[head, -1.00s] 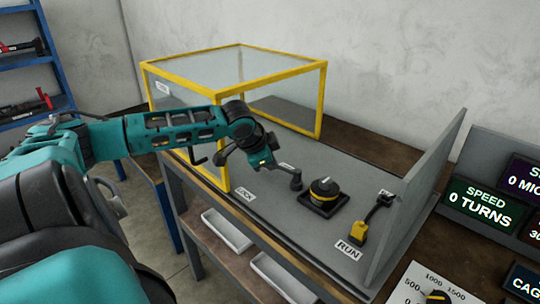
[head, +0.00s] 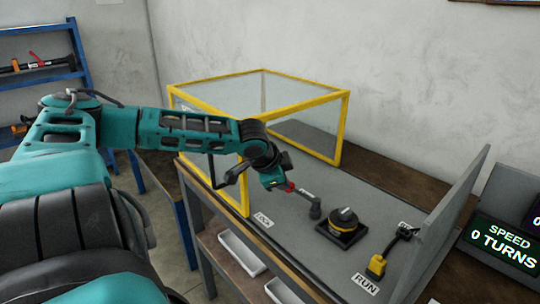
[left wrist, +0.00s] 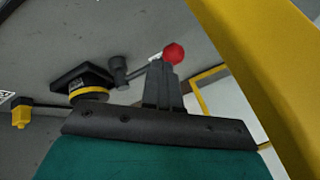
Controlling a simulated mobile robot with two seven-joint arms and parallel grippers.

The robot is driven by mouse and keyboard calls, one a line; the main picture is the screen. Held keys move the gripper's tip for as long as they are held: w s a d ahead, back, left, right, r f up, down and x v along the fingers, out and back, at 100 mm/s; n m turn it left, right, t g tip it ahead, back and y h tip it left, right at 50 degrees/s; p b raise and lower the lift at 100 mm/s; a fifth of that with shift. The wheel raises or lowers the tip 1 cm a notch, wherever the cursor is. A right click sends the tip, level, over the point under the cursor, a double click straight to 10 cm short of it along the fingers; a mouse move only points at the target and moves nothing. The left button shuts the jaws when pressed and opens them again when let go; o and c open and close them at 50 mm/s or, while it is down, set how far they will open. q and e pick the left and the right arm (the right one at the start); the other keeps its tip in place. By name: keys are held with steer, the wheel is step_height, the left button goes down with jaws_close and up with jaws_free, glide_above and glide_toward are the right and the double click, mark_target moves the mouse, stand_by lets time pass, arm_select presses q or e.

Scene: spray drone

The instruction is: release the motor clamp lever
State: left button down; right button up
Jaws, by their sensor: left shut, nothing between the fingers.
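The motor clamp lever (head: 303,196) is a thin arm with a red knob (left wrist: 173,53) at one end and a dark grey pivot post (head: 315,208) at the other, on the grey bench top. My left gripper (head: 287,186) is shut and empty, with its fingertips right at the red knob. In the left wrist view, the shut fingers (left wrist: 162,85) overlap the lever near the knob; I cannot tell if they touch it. The round motor (head: 344,217) with a yellow band sits on a black square base beside the pivot. My right gripper is not in view.
A clear cage with a yellow frame (head: 345,120) stands behind my left arm. A yellow and black switch lever (head: 377,266) is by the RUN label (head: 365,284). A grey upright panel (head: 440,230) bounds the bench at right, with displays (head: 500,245) beyond it.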

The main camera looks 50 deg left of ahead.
arm_select(q)
steer(key=p+v, duration=0.2)
steer(key=v, duration=0.7)
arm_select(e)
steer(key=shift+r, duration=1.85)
arm_select(q)
steer(key=shift+r, duration=0.15)
steer(key=shift+s, duration=0.1)
